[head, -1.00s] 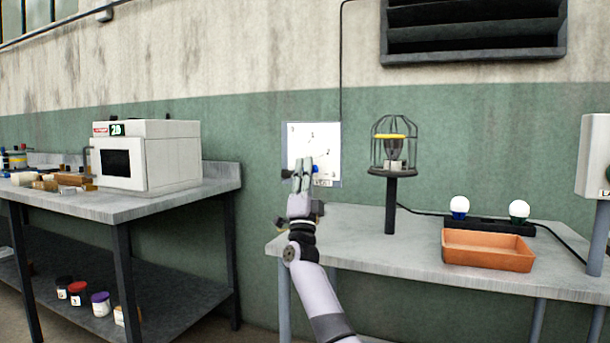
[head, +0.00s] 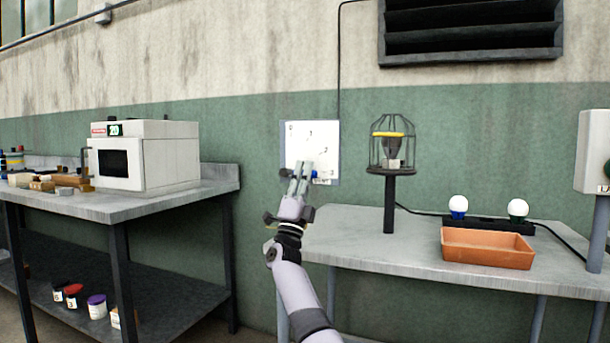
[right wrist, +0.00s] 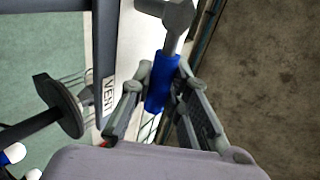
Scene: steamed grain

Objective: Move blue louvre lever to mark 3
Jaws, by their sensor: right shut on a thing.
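The white louvre panel (head: 324,140) hangs on the green wall, with small marks too tiny to read surely. My right gripper (head: 301,174) is in front of the panel's lower part and hides some of it. A grey end piece (right wrist: 178,18) shows above the handle. Part of the panel lettering (right wrist: 108,105) reads "VENT". My left gripper is out of view.
An orange tray (head: 487,248) and two bulbs are further right. A white oven (head: 150,158) stands on the left bench.

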